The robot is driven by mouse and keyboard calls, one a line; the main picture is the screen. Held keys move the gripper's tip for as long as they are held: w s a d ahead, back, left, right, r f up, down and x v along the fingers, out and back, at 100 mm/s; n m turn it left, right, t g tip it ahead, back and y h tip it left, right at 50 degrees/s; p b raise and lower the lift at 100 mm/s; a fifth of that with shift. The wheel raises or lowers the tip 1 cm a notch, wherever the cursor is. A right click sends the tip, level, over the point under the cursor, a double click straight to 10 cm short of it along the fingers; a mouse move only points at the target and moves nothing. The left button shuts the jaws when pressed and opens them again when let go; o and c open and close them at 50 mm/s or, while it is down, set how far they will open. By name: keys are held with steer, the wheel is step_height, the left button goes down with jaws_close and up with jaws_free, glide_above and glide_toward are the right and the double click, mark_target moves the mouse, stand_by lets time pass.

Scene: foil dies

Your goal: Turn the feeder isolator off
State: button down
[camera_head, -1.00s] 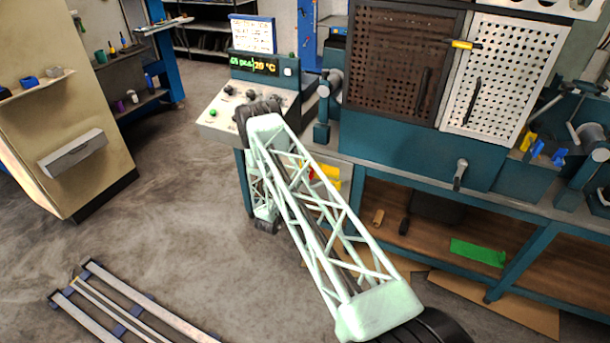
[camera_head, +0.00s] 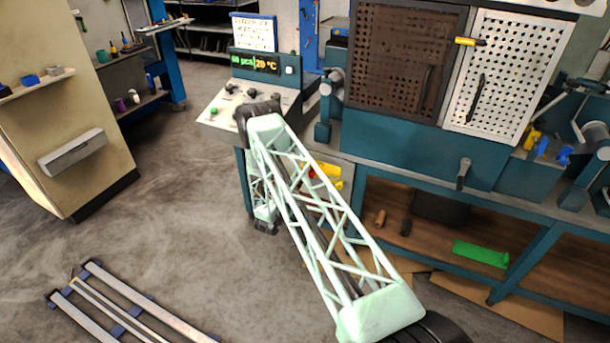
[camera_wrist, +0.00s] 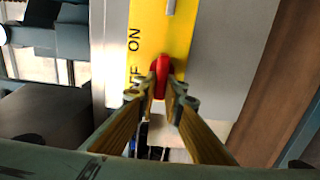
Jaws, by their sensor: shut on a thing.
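The feeder isolator is a yellow plate (camera_wrist: 160,35) with a red handle (camera_wrist: 160,72), seen close up in the wrist view. The word ON is printed beside the handle, with a second, partly hidden label nearer the fingers. My gripper (camera_wrist: 162,90) is shut on the red handle, one finger on each side. The handle's lower part is hidden by the fingers. In the head view the yellow plate (camera_head: 329,170) shows below the bench top, partly behind my pale green lattice arm. My fingertips are hidden there.
A control console (camera_head: 250,105) with a lit display stands behind my arm. Perforated doors (camera_head: 405,65) and a grey latch handle (camera_head: 463,172) are to the right. A lower shelf (camera_head: 400,235) holds small parts. The floor at left is mostly clear, apart from metal rails (camera_head: 125,305).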

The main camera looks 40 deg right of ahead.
stand_by(0.4)
steer(key=c, duration=2.7)
jaws_free()
steer(key=shift+a, duration=0.1)
steer(key=shift+v, duration=5.9)
steer(key=shift+r, duration=0.1)
